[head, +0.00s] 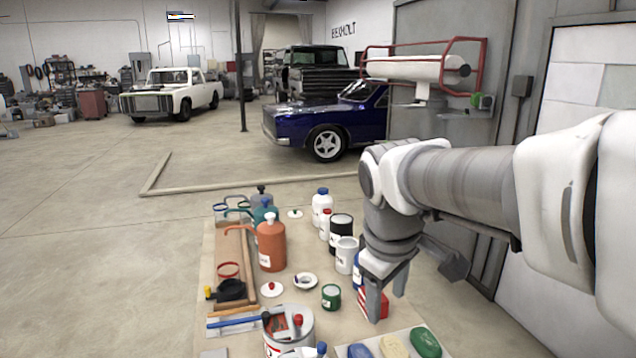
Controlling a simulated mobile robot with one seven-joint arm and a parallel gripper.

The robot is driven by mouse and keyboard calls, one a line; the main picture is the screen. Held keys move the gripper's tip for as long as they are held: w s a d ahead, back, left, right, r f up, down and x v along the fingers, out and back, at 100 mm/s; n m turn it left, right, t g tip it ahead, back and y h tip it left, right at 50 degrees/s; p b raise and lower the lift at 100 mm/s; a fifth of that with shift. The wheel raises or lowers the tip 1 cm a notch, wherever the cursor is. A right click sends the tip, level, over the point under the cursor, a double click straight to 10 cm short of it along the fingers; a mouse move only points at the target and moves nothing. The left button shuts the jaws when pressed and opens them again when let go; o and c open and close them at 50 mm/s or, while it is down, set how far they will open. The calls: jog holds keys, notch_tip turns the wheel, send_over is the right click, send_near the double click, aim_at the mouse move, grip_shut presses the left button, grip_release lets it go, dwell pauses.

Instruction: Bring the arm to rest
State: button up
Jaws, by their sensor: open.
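My gripper (385,290) hangs from my arm, which reaches in from the right side of the head view. It points down over the right side of a table (245,340) crowded with workshop items. Its two fingers are apart, so it is open. A red and white box (372,304) shows beside and partly behind the fingers; I see no clear grip on it, and I cannot tell if a finger touches it. A blue item behind the gripper is mostly hidden.
An orange oil can (271,243), a black can (341,232), a white can (346,255) and a green tin (331,296) stand close by. Colored soap-like pieces (394,347) lie at the front. A grey wall panel (490,160) rises at right. Open floor (90,230) lies left.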

jog(key=s+d+f+m+t+y, duration=0.1)
jog(key=s+d+f+m+t, duration=0.1)
jog(key=s+m, duration=0.6)
jog(key=s+d, duration=0.1)
jog(key=s, duration=0.4)
jog(key=shift+s+d+f, duration=0.15)
jog(key=shift+d, duration=0.25)
dwell(0.3)
